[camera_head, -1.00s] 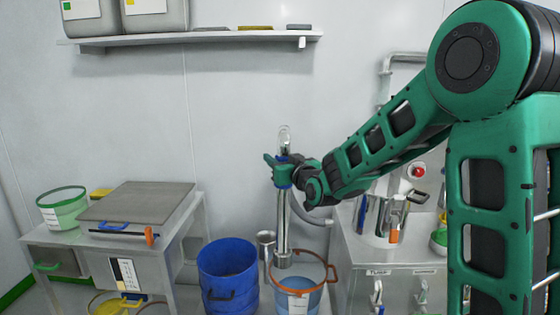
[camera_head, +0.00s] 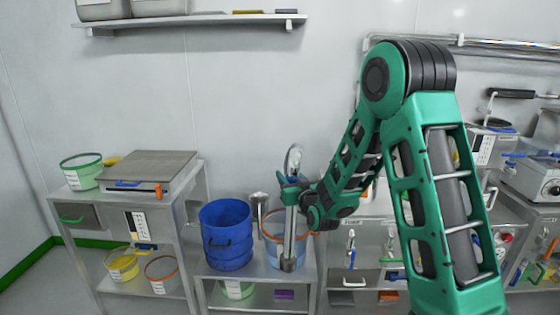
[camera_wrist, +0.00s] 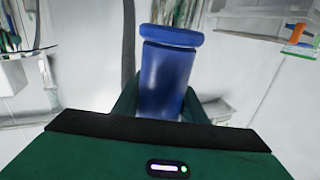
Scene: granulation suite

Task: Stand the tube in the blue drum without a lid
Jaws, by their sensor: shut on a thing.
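The tube (camera_head: 290,235) is a long silver metal pipe with a blue grip section and a looped top. It hangs nearly upright from my gripper (camera_head: 289,186), which is shut on it near the top. In the wrist view the blue section (camera_wrist: 168,80) with its wider rim sits between the fingers. The blue drum (camera_head: 226,240) has no lid, and its open mouth faces up. It stands left of the tube, on a low metal bench. The tube's lower end overlaps an orange-rimmed bucket (camera_head: 308,254) in the picture and seems in front of it.
A silver vessel (camera_head: 259,207) stands between the blue drum and the bucket. A side table (camera_head: 185,200) with a flat-topped device and a green-rimmed tub (camera_head: 82,177) is at left. Counters with fittings are at right. A wall shelf (camera_head: 190,20) is above.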

